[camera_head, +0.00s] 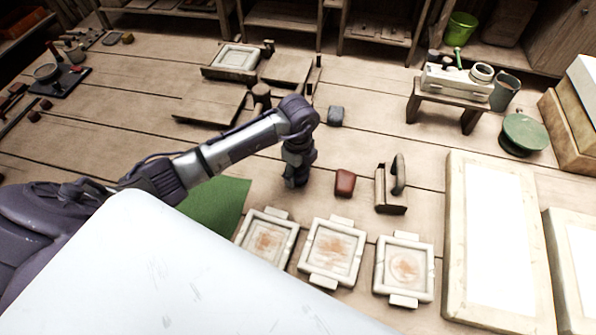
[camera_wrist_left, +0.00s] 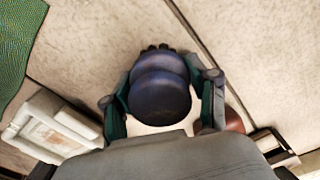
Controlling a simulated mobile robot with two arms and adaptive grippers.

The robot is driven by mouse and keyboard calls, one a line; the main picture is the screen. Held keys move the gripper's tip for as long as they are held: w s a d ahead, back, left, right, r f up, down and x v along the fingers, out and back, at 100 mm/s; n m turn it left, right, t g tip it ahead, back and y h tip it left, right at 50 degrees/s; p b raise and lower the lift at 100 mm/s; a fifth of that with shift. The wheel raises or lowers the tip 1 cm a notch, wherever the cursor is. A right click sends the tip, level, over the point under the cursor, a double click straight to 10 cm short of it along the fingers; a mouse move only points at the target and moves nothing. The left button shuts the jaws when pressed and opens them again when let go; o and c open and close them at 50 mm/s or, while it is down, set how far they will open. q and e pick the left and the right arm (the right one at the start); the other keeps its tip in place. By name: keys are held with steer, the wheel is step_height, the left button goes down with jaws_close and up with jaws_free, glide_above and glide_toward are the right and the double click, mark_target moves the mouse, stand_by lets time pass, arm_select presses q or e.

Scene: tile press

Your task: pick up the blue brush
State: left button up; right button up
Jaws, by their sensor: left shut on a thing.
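My left gripper (camera_head: 297,180) is low over the wooden floor boards in the head view, between the green mat and a red-brown block. In the left wrist view, the blue brush (camera_wrist_left: 160,88) shows as a dark blue rounded body with a dark tufted edge at its top. It sits between the two fingers of my left gripper, which is shut on it. In the head view the brush is mostly hidden by the gripper, and whether it touches the boards I cannot tell. My right gripper is not in view.
Several pale framed tiles (camera_head: 332,250) lie just in front. The red-brown block (camera_head: 345,183) and a handled tool (camera_head: 391,185) are to the right. A blue-grey block (camera_head: 336,116) lies behind, and the green mat (camera_head: 217,203) to the left. A small bench (camera_head: 450,90) stands at back right.

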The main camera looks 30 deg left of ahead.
arm_select(q)
steer(key=shift+c, duration=0.5)
steer(key=shift+r, duration=0.1)
steer(key=shift+r, duration=0.25)
steer(key=r, duration=0.3)
steer(key=shift+d+r+b, duration=0.2)
steer(key=shift+r+b, duration=0.1)
steer(key=shift+r, duration=0.05)
steer(key=s+d+r, duration=0.5)
steer(key=d+r, duration=0.1)
steer(key=d, duration=0.4)
steer(key=shift+s+r, duration=0.2)
steer(key=shift+r, duration=0.1)
